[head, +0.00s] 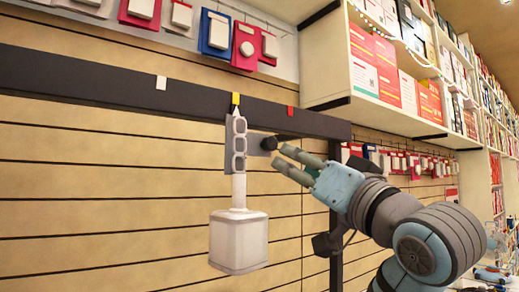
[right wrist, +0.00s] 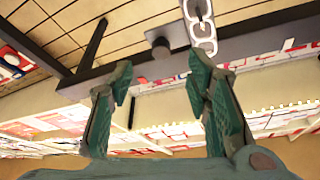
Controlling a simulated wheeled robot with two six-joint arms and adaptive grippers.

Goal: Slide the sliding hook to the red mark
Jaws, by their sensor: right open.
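The sliding hook (head: 238,150) sits on the dark rail (head: 110,85), with a grey plate, white chain links and a white block (head: 239,241) hanging below. A dark round knob (head: 268,143) sticks out at its right side. A yellow tab (head: 236,98) is on the rail at the hook's top. The red mark (head: 290,111) is on the rail to the right of the hook. My right gripper (head: 281,158) is open and empty, its fingertips close to the knob. In the right wrist view the knob (right wrist: 160,47) shows between the fingertips (right wrist: 160,70); contact is unclear. My left gripper is out of view.
A white mark (head: 161,82) is on the rail to the left. Packaged goods (head: 215,33) hang above the rail. A shelf (head: 380,108) with red boxes stands at the right, above my right arm. Slatted wall (head: 100,200) lies behind.

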